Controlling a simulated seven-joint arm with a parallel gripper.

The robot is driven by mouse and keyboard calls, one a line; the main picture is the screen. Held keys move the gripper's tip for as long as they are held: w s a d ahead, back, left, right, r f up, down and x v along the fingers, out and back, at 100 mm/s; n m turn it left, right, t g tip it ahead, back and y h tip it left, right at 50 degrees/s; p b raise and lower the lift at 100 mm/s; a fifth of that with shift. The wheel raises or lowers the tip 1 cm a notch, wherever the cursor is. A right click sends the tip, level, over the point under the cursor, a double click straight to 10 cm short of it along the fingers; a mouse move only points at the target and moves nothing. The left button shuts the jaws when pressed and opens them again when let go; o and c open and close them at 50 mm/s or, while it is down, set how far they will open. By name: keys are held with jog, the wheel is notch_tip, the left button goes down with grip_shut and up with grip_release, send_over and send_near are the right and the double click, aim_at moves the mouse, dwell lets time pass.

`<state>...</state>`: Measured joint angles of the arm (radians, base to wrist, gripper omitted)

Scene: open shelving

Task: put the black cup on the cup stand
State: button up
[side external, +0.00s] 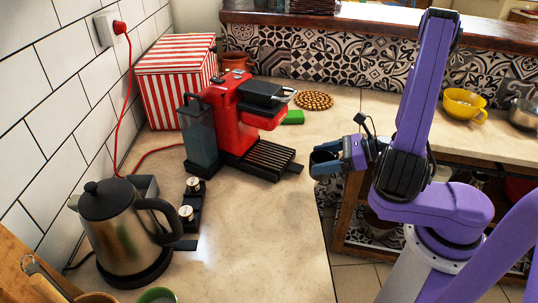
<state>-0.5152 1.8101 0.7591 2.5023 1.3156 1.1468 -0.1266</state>
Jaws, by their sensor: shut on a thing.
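A dark, black-looking cup (323,160) is held by my gripper (344,158) at the front edge of the counter, right of the coffee machine. The gripper is shut on the cup's side, and the cup's mouth shows at its upper left. The fingertips are small and partly merge with the cup. The red and black coffee machine (226,122) has a black slatted platform (268,157) at its base, which looks like the cup stand. No cup is on that platform. The cup is to its right, with a gap between them.
A steel kettle (115,230) stands front left, beside a black holder (192,212) with two small metal pieces. A striped box (178,75), green block (292,117) and round trivet (314,100) are farther back. A yellow cup (463,105) sits right.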

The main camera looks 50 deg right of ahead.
jog(key=d+m+h, duration=0.1)
jog(key=d+m+t+h, duration=0.1)
jog(key=m+h, duration=0.1)
jog(key=shift+s+d+f+t, duration=0.1)
jog(key=shift+d+f+t, duration=0.1)
jog(key=shift+t, duration=0.1)
jog(key=shift+w+h, duration=0.2)
jog(key=shift+h, duration=0.1)
jog(key=w+a, duration=0.1)
jog(key=w, duration=0.4)
jog(key=w+a, duration=0.2)
jog(key=w, duration=0.4)
jog(key=w+a, duration=0.2)
jog(key=w, duration=0.4)
jog(key=shift+d+f, duration=0.1)
jog(key=shift+f, duration=0.15)
jog(key=o, duration=1.1)
